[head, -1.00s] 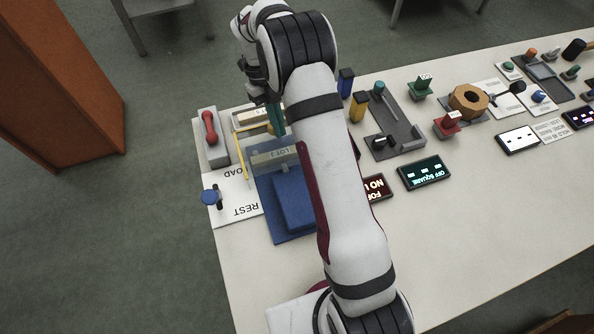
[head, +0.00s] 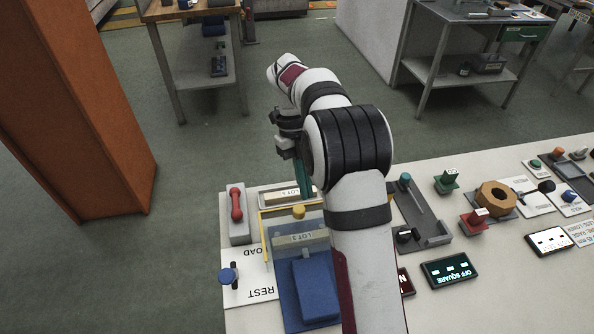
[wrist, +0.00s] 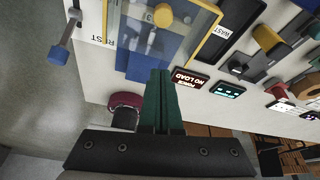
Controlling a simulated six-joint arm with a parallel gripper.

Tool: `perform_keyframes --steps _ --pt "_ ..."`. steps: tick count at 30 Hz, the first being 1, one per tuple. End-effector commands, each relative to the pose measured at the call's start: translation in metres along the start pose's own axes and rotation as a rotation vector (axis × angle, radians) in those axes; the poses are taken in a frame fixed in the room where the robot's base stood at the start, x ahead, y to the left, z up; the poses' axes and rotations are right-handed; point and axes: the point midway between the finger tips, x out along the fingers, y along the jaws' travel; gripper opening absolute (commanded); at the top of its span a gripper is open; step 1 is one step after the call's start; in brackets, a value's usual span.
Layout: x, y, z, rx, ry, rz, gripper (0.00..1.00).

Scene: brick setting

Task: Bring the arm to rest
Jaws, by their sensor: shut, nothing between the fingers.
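My gripper (head: 304,184) is shut and empty. Its green fingers point down in the head view, above the back left of the table, near the yellow-framed clear panel (head: 262,232). In the wrist view the fingertips (wrist: 160,74) are together, with nothing between them. The panel has a yellow knob (head: 299,212) and stands by a blue fixture (head: 317,287) holding a bar marked LOT. My arm's upper links hide part of the table to the right of the fixture.
A blue-knobbed lever (head: 227,276) sits on a white plate marked LOAD and REST. A red handle (head: 236,204) stands behind it. Displays read NO LOAD (wrist: 187,80) and OFF SQUARE (head: 451,270). An orange cabinet (head: 85,110) stands left, apart from the table. Open floor lies behind.

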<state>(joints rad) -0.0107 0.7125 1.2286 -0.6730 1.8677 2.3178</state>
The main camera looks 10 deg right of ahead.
Motion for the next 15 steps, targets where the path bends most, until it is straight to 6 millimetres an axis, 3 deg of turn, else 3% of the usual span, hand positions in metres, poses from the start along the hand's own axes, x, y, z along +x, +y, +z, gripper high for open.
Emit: perform_keyframes --steps 2,5,8,10,12,15 --pt "-0.001 0.0 -0.001 -0.009 -0.001 0.0 0.0" --pt "-0.013 0.007 -0.023 -0.187 -0.03 0.008 0.0" --pt "-0.03 0.028 -0.08 -0.654 -0.107 0.006 0.0" --pt "-0.029 0.049 -0.13 -1.062 -0.18 -0.023 0.0" --pt "-0.017 0.069 -0.174 -1.448 -0.247 -0.082 0.0" --pt "0.012 0.094 -0.222 -1.904 -0.316 -0.195 0.0"
